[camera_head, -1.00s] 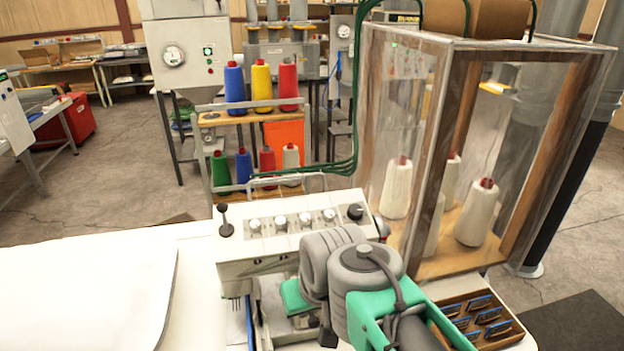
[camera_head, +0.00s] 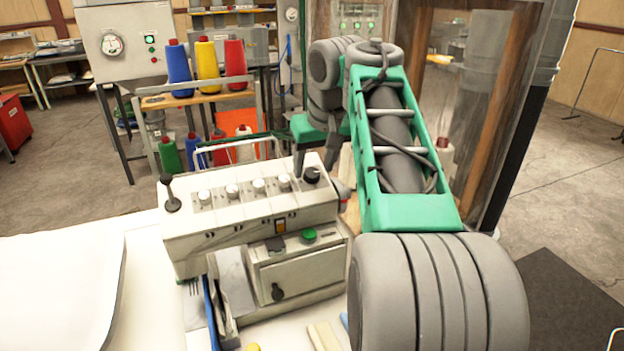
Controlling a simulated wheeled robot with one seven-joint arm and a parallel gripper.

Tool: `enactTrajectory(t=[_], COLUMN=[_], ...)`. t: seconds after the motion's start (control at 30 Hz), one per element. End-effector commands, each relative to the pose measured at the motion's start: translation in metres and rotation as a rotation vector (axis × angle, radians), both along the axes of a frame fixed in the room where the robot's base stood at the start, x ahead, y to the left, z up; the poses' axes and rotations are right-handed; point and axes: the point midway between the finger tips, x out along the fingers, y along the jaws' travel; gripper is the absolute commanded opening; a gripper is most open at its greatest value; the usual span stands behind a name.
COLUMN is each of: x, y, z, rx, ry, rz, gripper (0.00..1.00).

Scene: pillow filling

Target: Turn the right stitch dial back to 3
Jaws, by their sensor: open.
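The cream sewing machine (camera_head: 240,230) stands on the white table, with a row of several small white dials along its top. The rightmost white dial (camera_head: 284,182) is beside a larger black knob (camera_head: 312,175) at the machine's right end. The dial markings are too small to read. My gripper (camera_head: 314,160) points down over the right end of this row, close to the black knob. It is open, with a grey finger just left of the knob. The other finger is partly hidden, and I cannot tell whether either touches the knob.
A black-topped lever (camera_head: 172,193) rises at the machine's left end, and a wire thread guide (camera_head: 237,152) stands behind it. A thread rack (camera_head: 205,92) with coloured cones is farther back. White fabric (camera_head: 60,285) lies left.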

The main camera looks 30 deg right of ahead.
Motion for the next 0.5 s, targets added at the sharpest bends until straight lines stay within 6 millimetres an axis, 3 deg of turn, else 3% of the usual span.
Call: enactTrajectory(t=[0.1, 0.37, 0.5], x=[0.0051, 0.0062, 0.0061], y=[0.0002, -0.0004, -0.0004], z=[-0.0123, -0.0127, -0.0127], rx=[-0.001, -0.001, -0.001], ry=[-0.002, -0.002, -0.002], rz=[0.002, 0.002, 0.002], gripper=[0.53, 0.53, 0.43])
